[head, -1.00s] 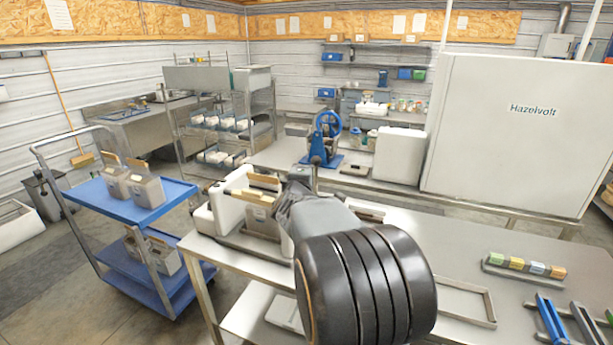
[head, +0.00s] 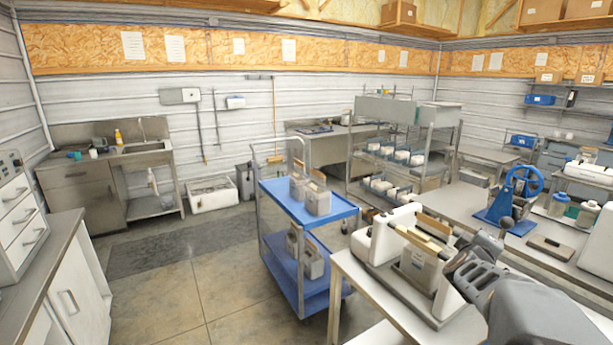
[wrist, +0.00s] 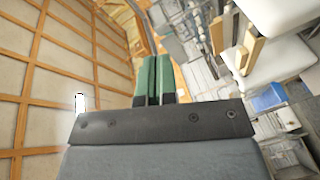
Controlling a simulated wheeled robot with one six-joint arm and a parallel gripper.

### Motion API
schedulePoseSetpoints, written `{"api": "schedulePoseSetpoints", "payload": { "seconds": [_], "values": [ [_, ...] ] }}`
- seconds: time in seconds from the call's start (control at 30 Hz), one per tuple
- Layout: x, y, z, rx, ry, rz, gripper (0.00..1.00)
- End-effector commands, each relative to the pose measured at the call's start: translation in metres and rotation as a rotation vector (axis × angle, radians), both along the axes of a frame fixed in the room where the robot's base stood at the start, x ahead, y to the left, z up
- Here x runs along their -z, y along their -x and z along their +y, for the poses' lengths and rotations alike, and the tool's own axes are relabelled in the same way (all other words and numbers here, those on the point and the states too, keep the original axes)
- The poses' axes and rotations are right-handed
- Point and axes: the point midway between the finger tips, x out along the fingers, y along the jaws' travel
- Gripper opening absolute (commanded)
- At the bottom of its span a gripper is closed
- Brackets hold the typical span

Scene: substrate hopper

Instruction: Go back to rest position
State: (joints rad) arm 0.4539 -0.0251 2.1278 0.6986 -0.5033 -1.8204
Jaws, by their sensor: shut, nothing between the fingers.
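My gripper (wrist: 156,80) shows in the wrist view, its two green fingers closed side by side with nothing between them. The wrist view is turned so that the ceiling beams fill its left half. In the head view my arm reaches in from the lower right, over the steel table (head: 385,300). The fingers cannot be made out clearly there. A grey container with wooden-topped pieces (head: 420,268) stands in a white holder (head: 378,238) on that table, just left of my arm.
A blue cart (head: 300,207) carrying grey containers (head: 318,198) stands left of the table. Behind are a wire rack (head: 400,160) and a blue-wheeled press (head: 515,195). A sink unit (head: 130,185) and a drawer cabinet (head: 18,215) are at left. The floor (head: 200,280) between is clear.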

Motion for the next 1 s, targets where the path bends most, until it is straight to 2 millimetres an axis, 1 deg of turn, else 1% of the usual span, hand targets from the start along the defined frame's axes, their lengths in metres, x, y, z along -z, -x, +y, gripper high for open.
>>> {"api": "schedulePoseSetpoints", "payload": {
  "seconds": [0.03, 0.07, 0.1, 0.17, 0.23, 0.27, 0.3, 0.37, 0.4, 0.43, 0.47, 0.5, 0.57, 0.6, 0.7, 0.8, 0.9, 1.0],
  "values": [
    [0.017, -0.003, 0.01, -0.041, -0.126, -0.015, 0.0],
    [0.027, -0.004, 0.018, -0.065, -0.218, -0.025, 0.0],
    [0.04, -0.004, 0.03, -0.091, -0.344, -0.034, 0.0],
    [0.056, 0.0, 0.054, -0.117, -0.537, -0.031, 0.0],
    [0.073, 0.009, 0.087, -0.125, -0.755, -0.003, 0.0],
    [0.08, 0.016, 0.101, -0.117, -0.844, 0.017, 0.0],
    [0.088, 0.026, 0.121, -0.097, -0.954, 0.053, 0.0],
    [0.099, 0.046, 0.15, -0.044, -1.099, 0.115, 0.0],
    [0.105, 0.062, 0.167, 0.003, -1.178, 0.161, 0.0],
    [0.109, 0.074, 0.179, 0.044, -1.228, 0.196, 0.0],
    [0.112, 0.088, 0.191, 0.087, -1.27, 0.232, 0.0],
    [0.115, 0.106, 0.205, 0.146, -1.311, 0.278, 0.0],
    [0.118, 0.135, 0.223, 0.23, -1.339, 0.344, 0.0],
    [0.119, 0.153, 0.232, 0.269, -1.337, 0.381, 0.0],
    [0.116, 0.18, 0.247, 0.265, -1.289, 0.443, 0.0],
    [0.108, 0.186, 0.257, 0.193, -1.257, 0.445, 0.0],
    [0.101, 0.188, 0.266, 0.142, -1.25, 0.438, 0.0],
    [0.099, 0.188, 0.27, 0.125, -1.247, 0.442, 0.0]
  ]
}}
